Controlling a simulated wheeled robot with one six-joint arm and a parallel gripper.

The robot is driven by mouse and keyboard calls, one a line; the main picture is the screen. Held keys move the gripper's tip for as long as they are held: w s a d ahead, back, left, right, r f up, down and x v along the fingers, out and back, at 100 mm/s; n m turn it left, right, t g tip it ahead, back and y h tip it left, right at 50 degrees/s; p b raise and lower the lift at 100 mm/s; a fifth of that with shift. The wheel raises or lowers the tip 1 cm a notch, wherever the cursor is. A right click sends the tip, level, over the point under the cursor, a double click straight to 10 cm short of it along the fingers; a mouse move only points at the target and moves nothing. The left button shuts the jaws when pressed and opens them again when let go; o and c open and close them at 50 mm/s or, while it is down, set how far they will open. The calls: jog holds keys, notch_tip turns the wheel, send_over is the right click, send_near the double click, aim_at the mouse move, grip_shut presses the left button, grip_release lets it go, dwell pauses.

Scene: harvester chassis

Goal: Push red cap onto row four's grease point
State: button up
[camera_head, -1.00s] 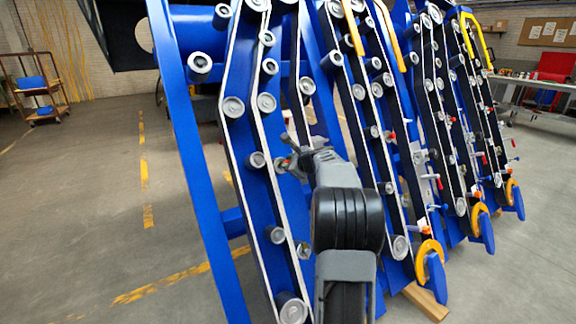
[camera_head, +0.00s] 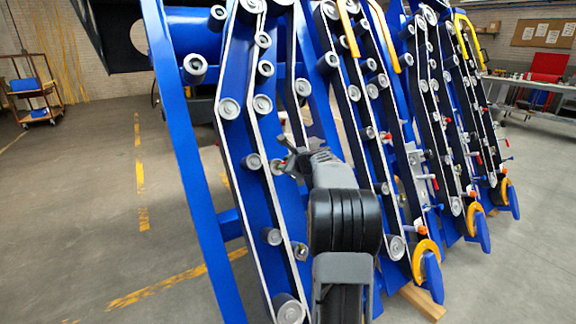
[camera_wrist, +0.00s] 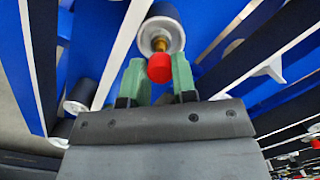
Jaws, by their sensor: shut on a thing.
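In the wrist view the red cap (camera_wrist: 160,68) sits between the green fingertips of my gripper (camera_wrist: 159,77), which is shut on it. Just beyond the cap is a brass grease fitting (camera_wrist: 157,47) in front of a pale round roller (camera_wrist: 162,33). The cap and the fitting line up and look touching or nearly so; how far the cap is on cannot be told.
Rollers and pale-edged belts crowd both sides of my gripper. To the right, further rows carry levers with coloured ends and orange-yellow rings (camera_head: 427,248). A trolley (camera_head: 34,95) stands far left, and a workbench (camera_head: 530,82) far right. The floor at left is clear.

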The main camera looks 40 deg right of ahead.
jog(key=shift+w+f, duration=0.25)
jog(key=shift+w, duration=0.2)
jog(key=shift+p+x, duration=0.3)
jog(key=shift+x, duration=0.8)
dwell(1.4)
jog(key=o, duration=1)
jog(key=shift+d+f, duration=0.1)
jog(key=p+v, duration=0.1)
jog(key=v, duration=1.2)
jog(key=shift+s+r, duration=0.2)
jog(key=shift+s, duration=0.15)
jog(key=shift+n, duration=0.3)
